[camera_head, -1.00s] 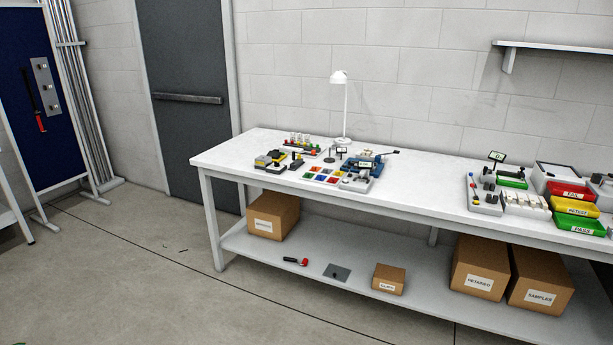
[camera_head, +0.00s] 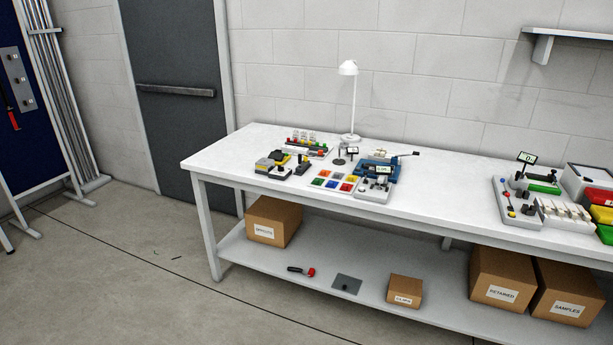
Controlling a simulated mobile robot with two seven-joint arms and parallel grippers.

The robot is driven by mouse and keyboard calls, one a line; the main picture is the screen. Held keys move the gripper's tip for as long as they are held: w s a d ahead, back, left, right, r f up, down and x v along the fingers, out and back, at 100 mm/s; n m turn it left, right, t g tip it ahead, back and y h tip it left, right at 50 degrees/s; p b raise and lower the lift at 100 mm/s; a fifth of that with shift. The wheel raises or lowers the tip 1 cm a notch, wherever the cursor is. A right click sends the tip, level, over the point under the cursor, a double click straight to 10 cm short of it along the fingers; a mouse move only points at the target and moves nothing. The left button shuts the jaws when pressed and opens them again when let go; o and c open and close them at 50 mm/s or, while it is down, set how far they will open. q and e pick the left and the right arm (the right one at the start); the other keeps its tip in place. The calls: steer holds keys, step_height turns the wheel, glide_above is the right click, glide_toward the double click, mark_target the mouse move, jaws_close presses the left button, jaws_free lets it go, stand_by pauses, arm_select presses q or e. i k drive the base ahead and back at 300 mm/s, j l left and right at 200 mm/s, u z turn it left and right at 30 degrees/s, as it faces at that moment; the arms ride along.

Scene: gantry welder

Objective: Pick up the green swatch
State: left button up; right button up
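A small set of coloured square swatches (camera_head: 346,187) lies in rows on the white workbench, near its front edge and left of centre. The green swatch (camera_head: 318,182) appears to be at the front left of this set, though it is very small at this distance. Blue, red and orange-yellow swatches lie beside it. Neither of my grippers is in view.
The white workbench (camera_head: 440,192) has other devices around the swatches, and a white lamp (camera_head: 348,68) behind them. Boxes (camera_head: 274,221) sit on its lower shelf. A grey door (camera_head: 180,90) is behind left. The floor (camera_head: 130,285) in front left is mostly clear.

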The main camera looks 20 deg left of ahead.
mark_target(319, 181)
steer(key=i+j+u, duration=0.2)
steer(key=i+j, duration=1.2)
steer(key=j, duration=0.1)
